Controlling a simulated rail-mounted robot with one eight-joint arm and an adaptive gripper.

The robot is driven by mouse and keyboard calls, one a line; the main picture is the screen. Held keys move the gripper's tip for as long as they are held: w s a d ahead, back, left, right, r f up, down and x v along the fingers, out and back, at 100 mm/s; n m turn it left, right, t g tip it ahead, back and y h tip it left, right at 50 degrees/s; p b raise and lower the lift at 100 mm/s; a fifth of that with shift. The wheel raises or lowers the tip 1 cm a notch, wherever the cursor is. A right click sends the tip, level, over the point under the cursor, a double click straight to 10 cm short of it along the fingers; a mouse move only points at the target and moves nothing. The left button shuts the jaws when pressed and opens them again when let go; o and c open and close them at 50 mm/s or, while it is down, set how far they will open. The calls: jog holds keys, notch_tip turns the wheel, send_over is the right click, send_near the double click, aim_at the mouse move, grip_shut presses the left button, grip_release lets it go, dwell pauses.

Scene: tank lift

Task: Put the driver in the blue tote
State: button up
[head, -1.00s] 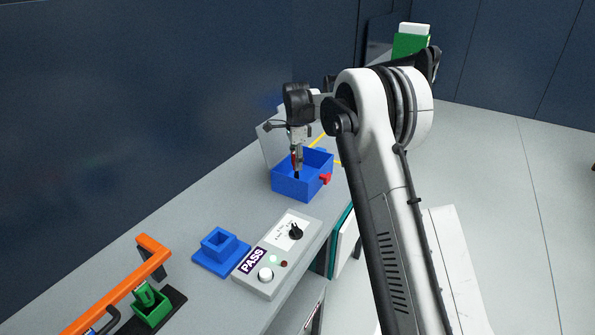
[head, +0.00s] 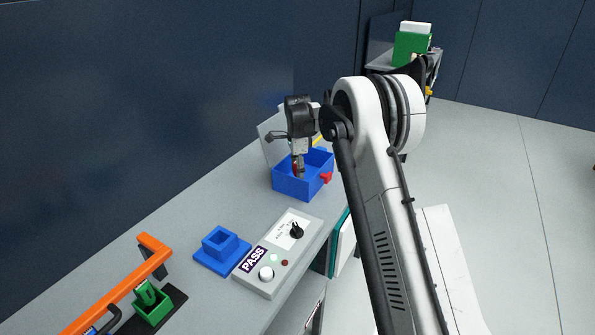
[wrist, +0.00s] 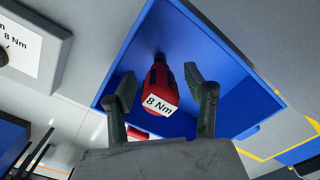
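The driver (wrist: 158,90) is red with a white "8 Nm" label and lies between my fingers in the wrist view. The blue tote (head: 290,187) stands on the bench in the head view, and its wall and floor surround the driver in the wrist view (wrist: 237,97). My gripper (wrist: 160,77) is open, with a gap on each side of the driver. In the head view my gripper (head: 298,172) reaches down into the tote. Whether the driver rests on the tote floor cannot be told.
A red part (head: 326,178) sticks out at the tote's right side. A grey tester box (head: 277,258) with a PASS label and a blue square holder (head: 221,250) stand nearer. An orange bar (head: 120,285) and a green holder (head: 152,303) are at the lower left.

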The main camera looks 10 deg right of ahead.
notch_tip(320, 180, up, 12)
jog(key=shift+r+b, duration=0.2)
jog(key=shift+b, duration=0.15)
jog(key=s+r+n+t, duration=0.1)
jog(key=s+r+n, duration=0.2)
jog(key=s+r, duration=0.35)
jog(key=s+r+n+t, duration=0.1)
jog(key=s+r+n, duration=0.2)
jog(key=s, duration=0.6)
jog(key=s+r+n+t, duration=0.1)
jog(key=s+r+n, duration=0.1)
jog(key=s+r, duration=0.45)
jog(key=s+f+n+t, duration=0.2)
jog(key=s+f+n, duration=0.2)
jog(key=s, duration=1)
jog(key=s+f+n+t, duration=0.2)
jog(key=s+f+n, duration=0.3)
jog(key=s, duration=0.9)
notch_tip(320, 180, down, 2)
jog(key=shift+d, duration=0.4)
jog(key=shift+f, duration=0.15)
